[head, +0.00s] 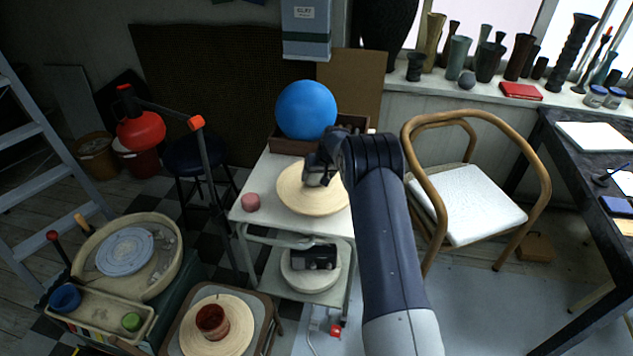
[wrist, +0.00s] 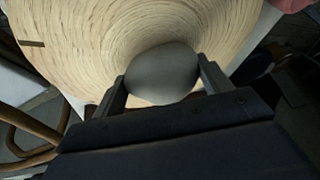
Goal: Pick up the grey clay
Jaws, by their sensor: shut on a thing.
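The grey clay (wrist: 162,70) is a smooth rounded lump, seen in the wrist view between the two fingers of my gripper (wrist: 164,84). The fingers touch it on both sides, and my gripper is shut on it. In the head view my gripper (head: 317,176) is over the round wooden board (head: 305,204) on the small white table. The clay is mostly hidden there by the gripper and arm. The board's ringed grain (wrist: 85,45) fills the wrist view behind the clay. I cannot tell whether the clay touches the board.
A pink lump (head: 251,202) sits on the white table (head: 247,217) left of the board. A blue ball (head: 306,109) rests on a dark wooden box behind it. A wooden chair (head: 466,205) stands close on the right. A red lamp (head: 140,130) stands left.

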